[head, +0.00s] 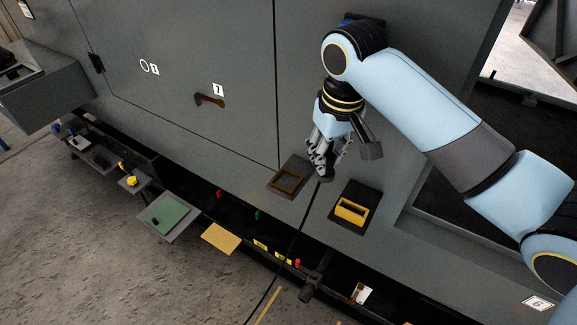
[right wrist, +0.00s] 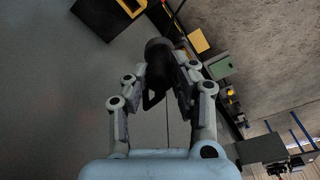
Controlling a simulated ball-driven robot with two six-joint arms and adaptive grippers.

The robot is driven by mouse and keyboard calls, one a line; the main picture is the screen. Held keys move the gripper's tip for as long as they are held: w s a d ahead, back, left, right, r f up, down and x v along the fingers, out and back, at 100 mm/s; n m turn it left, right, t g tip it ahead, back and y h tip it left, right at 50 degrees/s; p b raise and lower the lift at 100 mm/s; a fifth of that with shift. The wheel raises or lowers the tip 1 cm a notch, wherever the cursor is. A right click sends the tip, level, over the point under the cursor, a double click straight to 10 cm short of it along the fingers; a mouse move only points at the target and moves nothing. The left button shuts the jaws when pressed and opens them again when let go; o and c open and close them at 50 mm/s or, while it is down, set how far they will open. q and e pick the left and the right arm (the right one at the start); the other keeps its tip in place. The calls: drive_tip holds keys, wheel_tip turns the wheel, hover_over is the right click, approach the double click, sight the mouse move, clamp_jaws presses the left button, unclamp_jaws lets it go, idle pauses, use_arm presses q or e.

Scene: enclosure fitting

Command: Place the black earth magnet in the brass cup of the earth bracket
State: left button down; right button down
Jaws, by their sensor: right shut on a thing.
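My right gripper (head: 322,158) is in front of the grey enclosure wall, its fingers pointing down in the head view. It is shut on a dark, rounded thing (right wrist: 157,58), which looks like the black earth magnet; the fingers partly hide it. In the head view a brown, brass-like rectangular frame (head: 287,181) on a dark plate is just left of and below the fingertips. A yellow rectangular holder (head: 350,214) on a black plate is below right; it also shows in the right wrist view (right wrist: 131,7). I cannot tell which is the earth bracket's cup. My left gripper is not in view.
The grey enclosure wall (head: 170,45) has a brown handle (head: 209,100) beside label 7. Along its foot are a tray with a green pad (head: 165,213), a yellow plate (head: 220,238) and small coloured tags. Open floor lies at the lower left.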

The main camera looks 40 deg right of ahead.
drive_tip(key=shift+w+a+f+b, duration=0.25)
drive_tip(key=shift+w+a+f, duration=0.05)
drive_tip(key=shift+w+f, duration=1.5)
drive_tip(key=shift+w+a+f+b, duration=0.2)
drive_tip(key=shift+w+a+f, duration=0.1)
drive_tip(key=shift+w+f, duration=1.5)
drive_tip(key=shift+w+a+f+b, duration=0.25)
drive_tip(key=shift+w+a+f, duration=0.05)
drive_tip(key=shift+w+f, duration=1.45)
drive_tip(key=shift+f, duration=0.1)
drive_tip(key=c, duration=1.1)
unclamp_jaws()
wheel_tip(320, 180, up, 12)
drive_tip(key=s+p, duration=0.1)
drive_tip(key=shift+s+a, duration=0.15)
drive_tip(key=shift+s, duration=0.05)
